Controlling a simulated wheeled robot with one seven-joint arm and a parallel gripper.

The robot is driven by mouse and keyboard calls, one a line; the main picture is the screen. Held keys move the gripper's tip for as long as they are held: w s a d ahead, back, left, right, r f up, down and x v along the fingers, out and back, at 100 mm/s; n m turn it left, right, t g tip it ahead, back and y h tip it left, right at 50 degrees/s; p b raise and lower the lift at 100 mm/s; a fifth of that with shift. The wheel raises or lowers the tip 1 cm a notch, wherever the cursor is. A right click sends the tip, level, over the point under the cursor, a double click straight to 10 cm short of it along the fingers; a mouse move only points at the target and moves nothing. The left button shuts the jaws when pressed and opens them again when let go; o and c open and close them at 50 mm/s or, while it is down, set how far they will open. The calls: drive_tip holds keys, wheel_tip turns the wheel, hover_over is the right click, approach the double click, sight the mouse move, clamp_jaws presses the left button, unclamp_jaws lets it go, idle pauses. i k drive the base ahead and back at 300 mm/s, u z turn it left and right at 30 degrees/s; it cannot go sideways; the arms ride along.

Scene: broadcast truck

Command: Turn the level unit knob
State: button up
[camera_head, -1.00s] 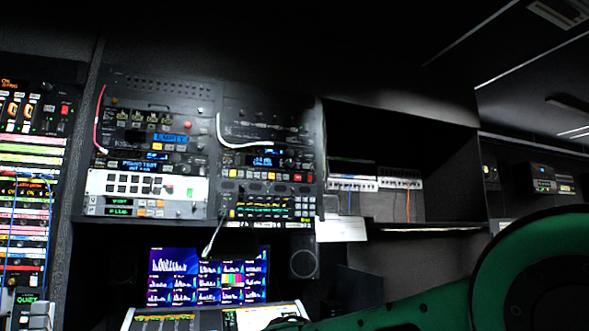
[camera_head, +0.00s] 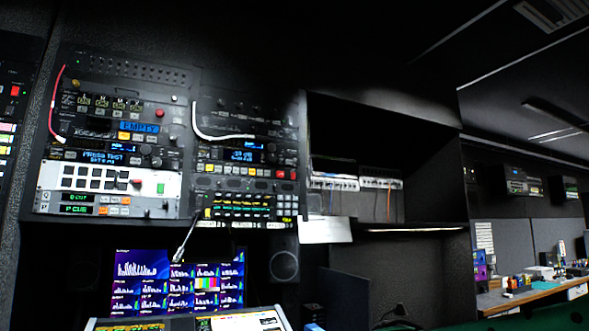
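The equipment rack (camera_head: 120,75) stands at the left and centre of the head view. In its right column is a unit with a small blue display (camera_head: 245,155) that seems to read a dB value, which may be the level unit. A small dark round knob (camera_head: 271,147) seems to sit beside that display; it is too small to tell its setting. Another unit (camera_head: 101,157) with a blue text display and knobs sits in the left column. My gripper is not in view. A strip of my green arm shows along the bottom right edge.
A monitor wall (camera_head: 180,283) and a slanted control console (camera_head: 190,322) are below the rack. A gooseneck microphone (camera_head: 186,240) stands in front of it. A round speaker (camera_head: 284,266) is to the right. A desk (camera_head: 530,292) with small items stands far right.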

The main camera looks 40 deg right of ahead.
sight(271, 158)
drive_tip(key=z, duration=0.1)
drive_tip(key=i, duration=1)
drive_tip(key=u, duration=0.05)
